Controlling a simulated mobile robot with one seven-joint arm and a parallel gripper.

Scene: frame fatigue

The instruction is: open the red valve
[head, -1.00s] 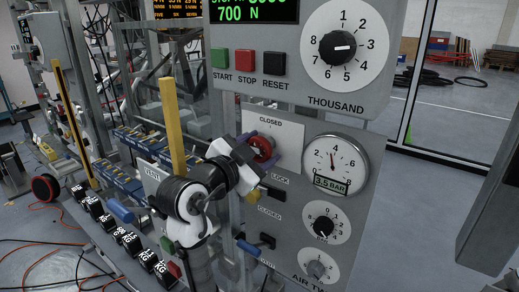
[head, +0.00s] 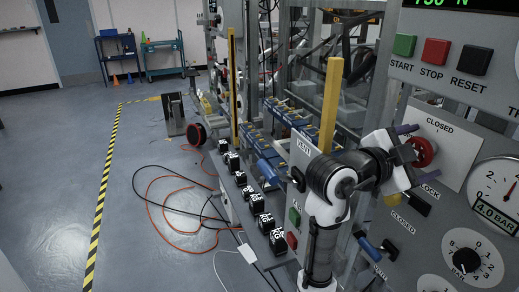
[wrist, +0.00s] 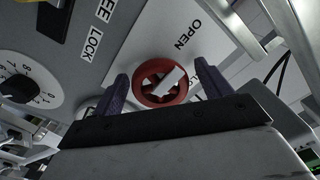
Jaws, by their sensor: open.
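The red valve (head: 424,152) is a round handwheel on a pale plate labelled CLOSED in the head view. In the wrist view the red valve (wrist: 149,98) shows as a red ring with a pale bar across its middle, near the word OPEN. My gripper (head: 416,155) is at the valve. In the wrist view my gripper (wrist: 164,74) is open, with one purple finger on each side of the wheel. I cannot tell whether either finger touches the rim. Part of the wheel is hidden by my gripper in the head view.
A pressure gauge (head: 499,187) reading 4.0 BAR and a black dial (head: 466,261) are right of and below the valve. START, STOP and RESET buttons (head: 435,53) sit above. A yellow post (head: 331,100) stands left of the valve. Cables (head: 165,205) lie on the open floor.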

